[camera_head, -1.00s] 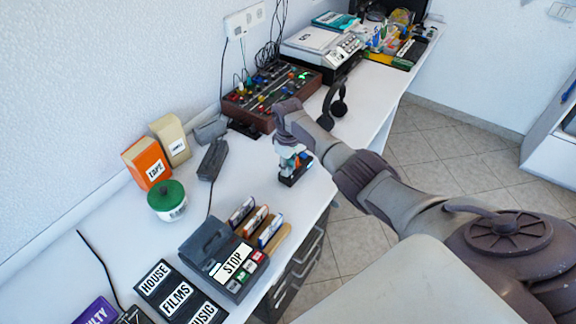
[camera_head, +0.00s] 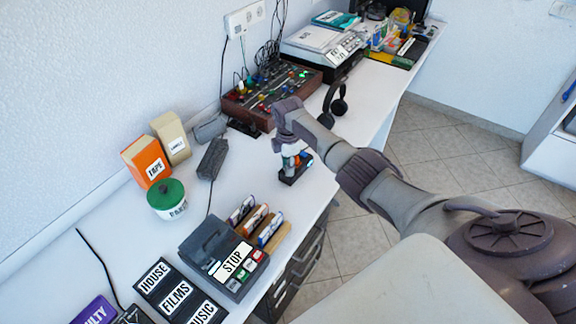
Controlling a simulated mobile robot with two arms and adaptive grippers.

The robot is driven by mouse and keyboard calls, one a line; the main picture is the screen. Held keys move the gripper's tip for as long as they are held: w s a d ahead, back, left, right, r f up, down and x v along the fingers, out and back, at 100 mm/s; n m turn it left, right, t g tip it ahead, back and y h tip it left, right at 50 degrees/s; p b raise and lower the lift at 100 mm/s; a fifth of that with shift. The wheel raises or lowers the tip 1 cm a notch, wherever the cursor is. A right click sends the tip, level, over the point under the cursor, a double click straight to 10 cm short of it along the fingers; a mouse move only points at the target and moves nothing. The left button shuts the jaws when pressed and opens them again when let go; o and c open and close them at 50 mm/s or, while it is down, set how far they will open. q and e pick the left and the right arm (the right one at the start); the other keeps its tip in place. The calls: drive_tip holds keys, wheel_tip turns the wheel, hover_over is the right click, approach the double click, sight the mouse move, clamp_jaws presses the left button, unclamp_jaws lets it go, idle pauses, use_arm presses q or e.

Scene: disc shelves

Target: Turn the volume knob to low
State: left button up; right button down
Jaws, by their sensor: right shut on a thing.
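My right gripper (camera_head: 291,160) points down at a small black unit (camera_head: 293,178) near the front edge of the white table. It is shut on the top of this unit, where the volume knob seems to be. The knob itself is hidden by the fingers, so its setting cannot be read. Small blue and red parts show close to the fingertips. My left gripper is not in view.
A mixing console (camera_head: 270,92) and headphones (camera_head: 334,104) lie behind the gripper. A grey tape player (camera_head: 218,256), a green-lidded pot (camera_head: 167,200) and an orange box (camera_head: 146,162) stand to the left.

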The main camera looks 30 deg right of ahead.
drive_tip(key=n, duration=0.5)
drive_tip(key=shift+n+b, duration=0.4)
idle(0.4)
drive_tip(key=c, duration=0.9)
unclamp_jaws()
drive_tip(key=shift+c, duration=0.2)
drive_tip(key=shift+r, duration=0.1)
wheel_tip(320, 180, up, 12)
